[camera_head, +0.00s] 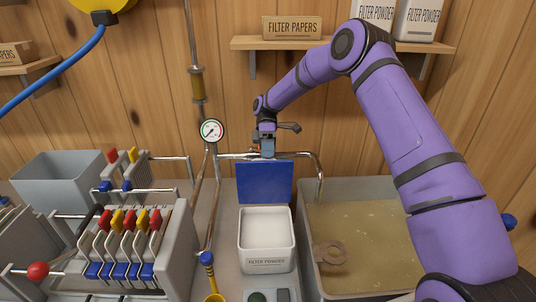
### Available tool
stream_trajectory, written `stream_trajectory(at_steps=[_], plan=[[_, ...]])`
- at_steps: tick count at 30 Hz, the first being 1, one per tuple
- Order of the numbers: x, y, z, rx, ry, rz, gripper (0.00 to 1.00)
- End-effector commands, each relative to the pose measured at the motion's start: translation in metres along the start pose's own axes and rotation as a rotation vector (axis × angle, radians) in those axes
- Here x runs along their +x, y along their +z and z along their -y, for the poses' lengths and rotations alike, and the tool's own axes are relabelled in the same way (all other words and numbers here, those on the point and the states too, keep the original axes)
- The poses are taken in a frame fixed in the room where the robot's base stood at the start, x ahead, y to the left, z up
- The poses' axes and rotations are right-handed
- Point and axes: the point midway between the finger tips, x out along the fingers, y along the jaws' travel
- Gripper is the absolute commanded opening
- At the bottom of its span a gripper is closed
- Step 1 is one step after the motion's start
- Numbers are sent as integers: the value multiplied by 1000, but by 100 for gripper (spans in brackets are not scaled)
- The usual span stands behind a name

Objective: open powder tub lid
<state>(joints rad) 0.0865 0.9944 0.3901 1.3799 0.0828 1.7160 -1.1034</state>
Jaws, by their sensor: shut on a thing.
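The powder tub (267,263) is a white square box labelled FILTER POWDER, standing on the counter in the lower middle of the head view. Its blue lid (265,184) stands about upright at the tub's back edge, and white powder (266,226) shows inside. My gripper (267,154) is at the middle of the lid's top edge, shut on the lid. The fingertips are small in this view, and their exact contact is hard to see.
A basin of cloudy liquid (375,225) is right of the tub. A filter press (125,240) with coloured handles stands left. A pipe (305,156) with a gauge (211,130) runs behind the lid, close to my gripper. A yellow scoop (214,297) lies front left.

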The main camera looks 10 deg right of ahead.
Motion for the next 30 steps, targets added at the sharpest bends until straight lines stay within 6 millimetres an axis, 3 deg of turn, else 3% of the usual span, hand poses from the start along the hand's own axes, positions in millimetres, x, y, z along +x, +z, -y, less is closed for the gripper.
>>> stream_trajectory(at_steps=[3, 14, 16, 24, 30], plan=[[8, 3, -7, 8, -11, 6, 49], [5, 2, -7, 7, -10, 4, 43], [-1, 2, -7, 6, -9, 3, 38], [-43, 1, -5, 4, -7, 2, 38], [-64, 0, -3, 2, -8, 3, 38]])
